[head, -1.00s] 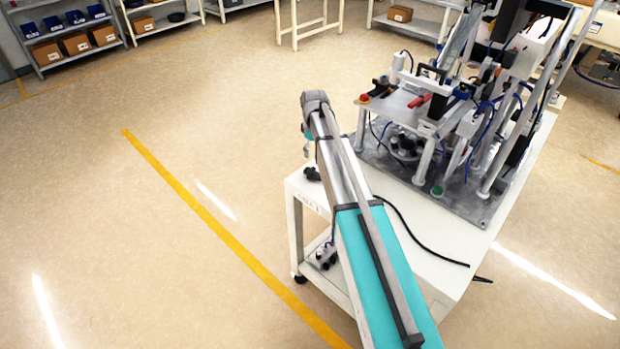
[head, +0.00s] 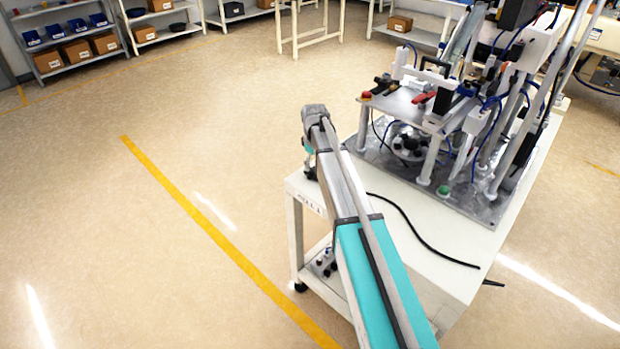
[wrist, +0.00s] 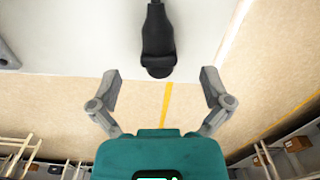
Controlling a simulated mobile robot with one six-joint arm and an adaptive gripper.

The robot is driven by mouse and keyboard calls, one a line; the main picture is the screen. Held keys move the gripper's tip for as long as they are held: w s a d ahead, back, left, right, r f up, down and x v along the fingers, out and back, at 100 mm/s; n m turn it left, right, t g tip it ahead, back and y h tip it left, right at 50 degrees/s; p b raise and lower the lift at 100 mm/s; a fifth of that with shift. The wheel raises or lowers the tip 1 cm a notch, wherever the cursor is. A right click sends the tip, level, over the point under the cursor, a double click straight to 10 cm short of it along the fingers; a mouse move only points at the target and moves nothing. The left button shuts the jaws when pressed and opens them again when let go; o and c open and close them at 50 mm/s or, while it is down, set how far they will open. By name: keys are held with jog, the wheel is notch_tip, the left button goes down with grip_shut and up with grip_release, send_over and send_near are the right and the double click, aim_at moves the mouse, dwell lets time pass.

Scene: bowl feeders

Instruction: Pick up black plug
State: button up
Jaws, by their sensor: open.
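The black plug (wrist: 157,45) lies on the white table top (wrist: 75,30) in the wrist view, near the table's edge. Its cable runs off the top of that picture. My gripper (wrist: 160,88) is open and empty, with one finger to each side of the plug's line. The fingertips show lower in the picture than the plug, and nothing is between them. In the head view my arm hides most of that table corner. A black cable (head: 425,238) lies on the table there; I cannot make out the plug or the fingers clearly.
A machine fixture (head: 440,115) with posts and hoses stands on a metal plate on the table, right of my arm. The floor (head: 110,230) left of the table is clear, crossed by a yellow line (head: 200,220). Shelves (head: 75,45) stand far back.

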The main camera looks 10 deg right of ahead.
aim_at(315, 175)
jog(key=shift+f, duration=0.1)
dwell(0.3)
jog(key=shift+s+d+f+b, duration=0.1)
jog(key=shift+d+f+b, duration=0.05)
jog(key=shift+f+b, duration=2.45)
jog(key=shift+r, duration=0.1)
grip_shut()
